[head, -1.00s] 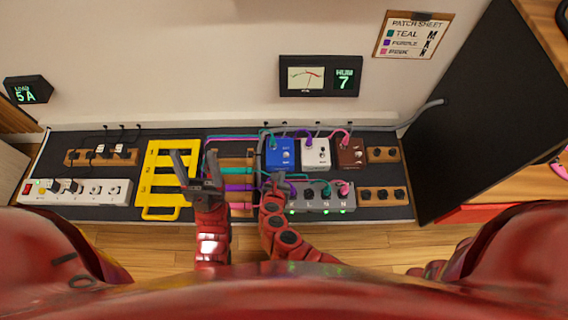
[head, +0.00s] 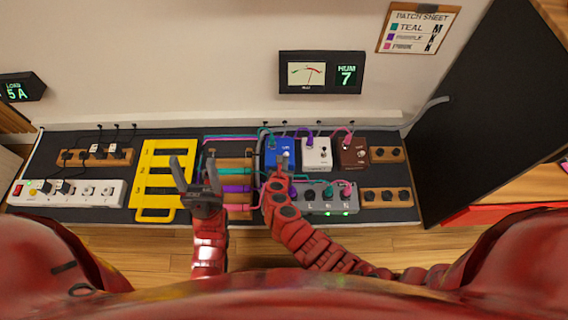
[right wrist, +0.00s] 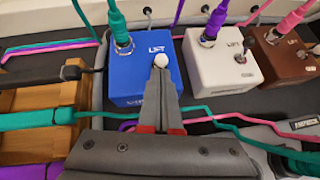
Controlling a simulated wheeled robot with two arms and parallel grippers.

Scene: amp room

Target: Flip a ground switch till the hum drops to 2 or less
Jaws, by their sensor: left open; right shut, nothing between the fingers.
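The hum meter (head: 321,73) on the wall reads 7. Below it stand a blue pedal (head: 273,147), a white pedal (head: 316,153) and a brown pedal (head: 353,151), each with a small switch marked LIFT. In the right wrist view, my right gripper (right wrist: 163,95) is shut and empty over the blue pedal, its tips just below the pale-tipped switch (right wrist: 160,60); I cannot tell whether they touch. The white pedal's switch (right wrist: 249,43) is also visible there. My left gripper (head: 196,176) is open and empty over the right side of the yellow rack.
A white power strip (head: 100,193) lies left, below a LOAD display (head: 17,90) reading 5 A. A patch sheet (head: 415,28) hangs upper right. Cables cross the middle.

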